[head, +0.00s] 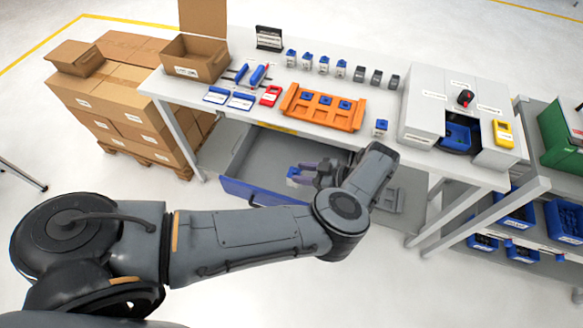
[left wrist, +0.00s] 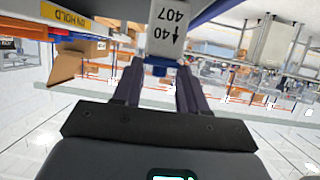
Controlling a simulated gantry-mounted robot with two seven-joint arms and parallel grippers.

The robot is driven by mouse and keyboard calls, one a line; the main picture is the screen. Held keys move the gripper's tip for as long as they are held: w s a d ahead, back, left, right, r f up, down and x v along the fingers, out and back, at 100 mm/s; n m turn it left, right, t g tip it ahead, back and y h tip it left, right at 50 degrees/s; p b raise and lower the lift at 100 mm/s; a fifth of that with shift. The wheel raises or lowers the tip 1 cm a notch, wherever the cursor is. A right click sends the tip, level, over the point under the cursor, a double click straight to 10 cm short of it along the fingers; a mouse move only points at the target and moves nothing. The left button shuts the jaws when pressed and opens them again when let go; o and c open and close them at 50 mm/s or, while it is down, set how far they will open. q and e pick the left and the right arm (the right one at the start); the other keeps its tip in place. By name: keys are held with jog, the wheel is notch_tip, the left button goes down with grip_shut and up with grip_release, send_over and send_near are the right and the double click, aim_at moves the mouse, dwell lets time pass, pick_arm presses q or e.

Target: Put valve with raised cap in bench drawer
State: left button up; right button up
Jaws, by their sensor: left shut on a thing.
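My left gripper (head: 308,174) is over the open bench drawer (head: 243,150), which has a blue front and a grey inside. It is shut on a valve (head: 293,172) with a grey-white body and a blue part. In the left wrist view the valve (left wrist: 172,32) shows between the fingertips (left wrist: 160,68), with a label reading 40 407 and an arrow. Whether its cap is raised cannot be told. Whether it touches the drawer is unclear. My right gripper is not in view.
The bench top (head: 220,107) above the drawer holds an orange tray (head: 322,118), a row of valves (head: 323,65), one valve (head: 380,128) near the front edge, and a grey box (head: 424,102). Cartons (head: 120,95) stand left of the bench. A yellow label (left wrist: 66,16) marks the bench edge.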

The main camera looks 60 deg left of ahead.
pick_arm(q)
jog(key=shift+s+a+f+b, duration=0.8)
jog(key=shift+a+f+b, duration=0.5)
jog(key=shift+a+f, duration=0.45)
jog(key=shift+s+a+f+b, duration=0.8)
jog(key=shift+a+f+b, duration=0.45)
jog(key=shift+a+f, duration=0.5)
jog(key=shift+s+a+f+b, duration=0.8)
jog(key=shift+a+f+b, duration=0.6)
jog(key=shift+f, duration=0.6)
jog(key=shift+f, duration=0.2)
jog(key=o, duration=1.1)
